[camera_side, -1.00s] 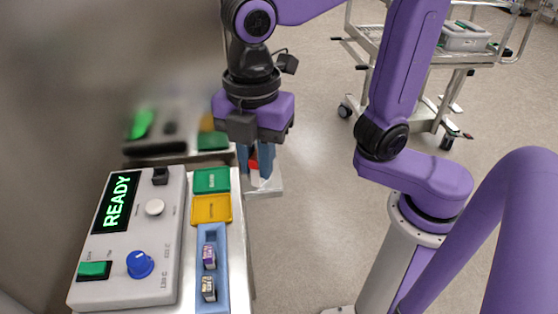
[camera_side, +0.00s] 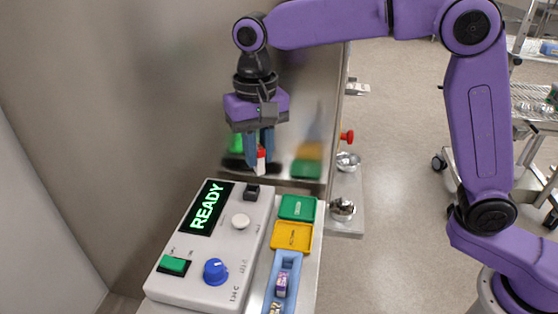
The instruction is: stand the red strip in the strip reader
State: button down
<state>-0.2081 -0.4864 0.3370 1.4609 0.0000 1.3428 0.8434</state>
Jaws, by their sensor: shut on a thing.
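My gripper (camera_side: 259,166) is shut on the red strip (camera_side: 262,158), a small piece with a red upper part and a white lower part. It points downward between the fingers and looks roughly upright. The strip reader (camera_side: 228,262) is a pale grey box with a green READY display (camera_side: 206,208). A small black holder (camera_side: 252,192) stands at its far right corner. The gripper and strip are above and just behind this black holder in the picture, apart from it. The slot opening is too small to make out.
Right of the reader lie a green tray (camera_side: 297,207), a yellow tray (camera_side: 292,236) and a blue tray (camera_side: 288,262) with a purple strip (camera_side: 282,283) and a whitish one. A shiny metal wall (camera_side: 150,90) rises close behind. Metal bowls (camera_side: 342,208) stand farther right.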

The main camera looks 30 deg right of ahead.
jog(key=w+d+f+m, duration=0.1)
jog(key=w+f+m, duration=0.5)
jog(key=m, duration=0.1)
dwell(0.7)
jog(key=shift+w+d+f, duration=0.1)
jog(key=shift+f, duration=0.4)
dwell(0.8)
jog(key=shift+f, duration=0.65)
jog(key=shift+f, duration=0.1)
jog(key=shift+f, duration=0.45)
jog(key=shift+f, duration=0.25)
dwell(0.5)
jog(key=shift+f, duration=0.35)
jog(key=shift+f, duration=0.15)
